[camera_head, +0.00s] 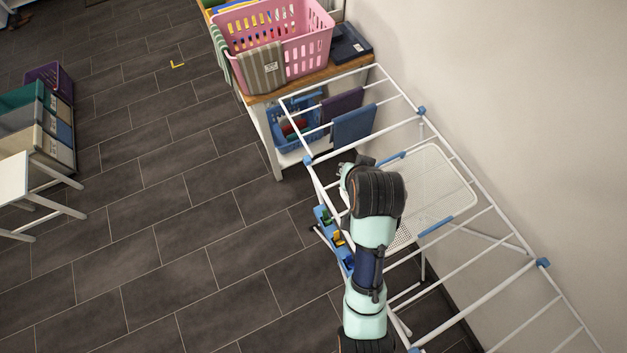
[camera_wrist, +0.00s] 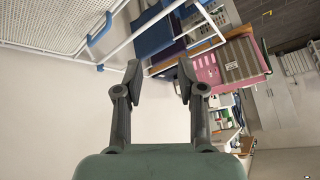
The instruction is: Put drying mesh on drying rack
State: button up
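The drying mesh (camera_head: 440,180) is a white perforated panel in a pale frame with blue clips on two edges. It lies over the rods of the white drying rack (camera_head: 484,298) in the head view, partly hidden by my arm. The mesh (camera_wrist: 48,22) also shows at the upper left of the wrist view, with a blue clip at its edge. My gripper (camera_wrist: 158,78) is open, with nothing between its fingers, and is apart from the mesh. In the head view my wrist hides most of the gripper.
A wooden-topped table (camera_head: 318,76) holds a pink basket (camera_head: 290,55) beyond the rack. Dark blue cloths (camera_head: 353,124) hang on the rack's far end. A blue holder with pegs (camera_head: 333,238) is at its left side.

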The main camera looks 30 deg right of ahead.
jog(key=a+r+n+t+y, duration=0.1)
jog(key=a+r+n+t, duration=0.1)
jog(key=a+r, duration=0.2)
jog(key=a+r+n+t+y, duration=0.1)
jog(key=a+r+n+t, duration=0.1)
jog(key=a, duration=0.9)
jog(key=s+a+r+n+t+y, duration=0.1)
jog(key=a+r+n+t, duration=0.1)
jog(key=a+r+n, duration=0.2)
jog(key=a+r, duration=0.2)
jog(key=a, duration=0.2)
jog(key=shift+t, duration=0.3)
jog(key=shift+f, duration=0.1)
